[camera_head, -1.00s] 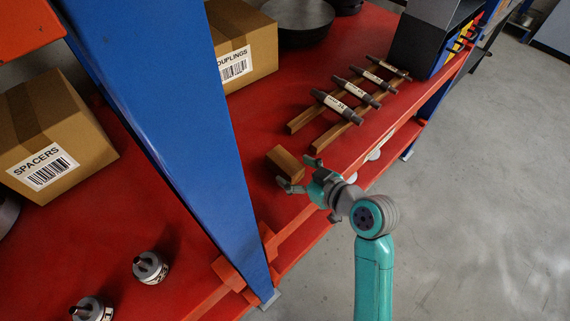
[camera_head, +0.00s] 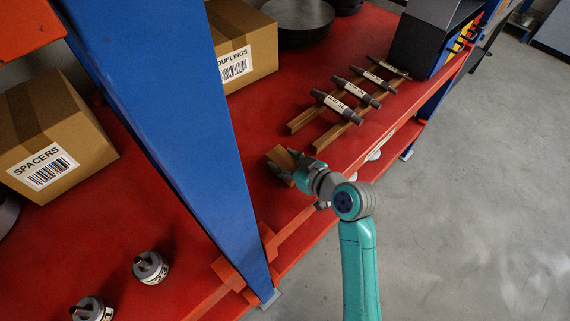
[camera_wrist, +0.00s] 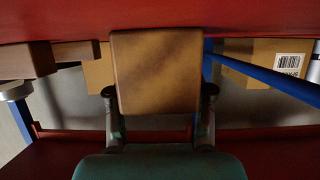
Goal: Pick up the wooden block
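The wooden block (camera_head: 280,158) is a brown cuboid on the red shelf near its front edge. In the wrist view the block (camera_wrist: 157,72) fills the middle, with one finger at each side of its lower part. My gripper (camera_head: 284,166) reaches in from the right at the block and partly hides it in the head view. The gripper (camera_wrist: 159,92) looks open around the block. The gaps at its sides are very small, and I cannot tell whether the fingertips touch it. The block appears to rest on the shelf.
Wooden rails (camera_head: 322,132) with several labelled shafts lie behind the block. A blue post (camera_head: 190,130) stands to the left. Cardboard boxes marked SPACERS (camera_head: 50,140) and COUPLINGS (camera_head: 245,45) sit on the shelves. Two metal parts stand lower left. Floor at right is clear.

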